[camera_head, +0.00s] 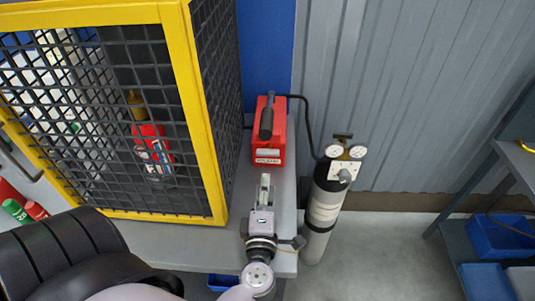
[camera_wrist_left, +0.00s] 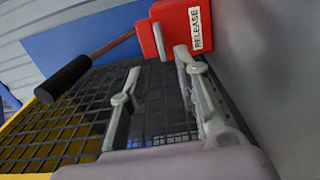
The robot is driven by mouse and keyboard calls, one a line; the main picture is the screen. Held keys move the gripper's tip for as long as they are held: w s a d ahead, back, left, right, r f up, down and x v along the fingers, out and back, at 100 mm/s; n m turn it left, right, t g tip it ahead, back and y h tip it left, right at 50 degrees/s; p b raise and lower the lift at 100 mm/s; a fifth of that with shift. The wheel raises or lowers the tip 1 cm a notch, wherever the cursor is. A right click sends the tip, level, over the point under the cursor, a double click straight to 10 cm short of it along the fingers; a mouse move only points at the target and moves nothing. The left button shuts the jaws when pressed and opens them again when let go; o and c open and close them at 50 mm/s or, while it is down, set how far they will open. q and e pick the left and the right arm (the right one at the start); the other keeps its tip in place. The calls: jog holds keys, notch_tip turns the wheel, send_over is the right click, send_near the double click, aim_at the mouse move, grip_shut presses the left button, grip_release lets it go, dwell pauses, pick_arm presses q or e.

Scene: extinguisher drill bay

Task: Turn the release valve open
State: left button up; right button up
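The release valve is a red box (camera_head: 270,140) at the back of the grey bench, with a lever ending in a black grip (camera_head: 266,124). In the left wrist view the red box (camera_wrist_left: 180,28) carries a "RELEASE" label, and its lever's black grip (camera_wrist_left: 62,80) sticks out to the left. My left gripper (camera_head: 265,178) is just in front of the box, seen nearly edge-on. In the left wrist view my left gripper (camera_wrist_left: 158,62) is open, with nothing between its fingers. The black grip lies left of both fingers, apart from them. My right gripper is not in view.
A yellow-framed mesh cage (camera_head: 190,110) stands left of the box and holds a red extinguisher (camera_head: 152,150). A grey gas cylinder (camera_head: 322,210) with gauges stands on the right, joined to the box by a black hose (camera_head: 307,115). A shelf (camera_head: 518,150) with blue bins is far right.

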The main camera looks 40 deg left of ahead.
aim_at(268, 155)
pick_arm(q)
jog(key=p+x, duration=0.1)
jog(key=x, duration=0.8)
jog(key=shift+w+a+p, duration=0.1)
jog(key=shift+w+p, duration=0.15)
jog(key=shift+p, duration=0.05)
jog(key=shift+w+a, duration=0.25)
jog(key=shift+w, duration=0.05)
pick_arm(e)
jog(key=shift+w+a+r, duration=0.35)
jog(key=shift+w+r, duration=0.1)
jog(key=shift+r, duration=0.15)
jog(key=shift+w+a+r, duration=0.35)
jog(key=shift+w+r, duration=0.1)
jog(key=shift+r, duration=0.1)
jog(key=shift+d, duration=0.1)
pick_arm(q)
jog(key=shift+c, duration=0.7)
jog(key=shift+f, duration=0.1)
grip_shut()
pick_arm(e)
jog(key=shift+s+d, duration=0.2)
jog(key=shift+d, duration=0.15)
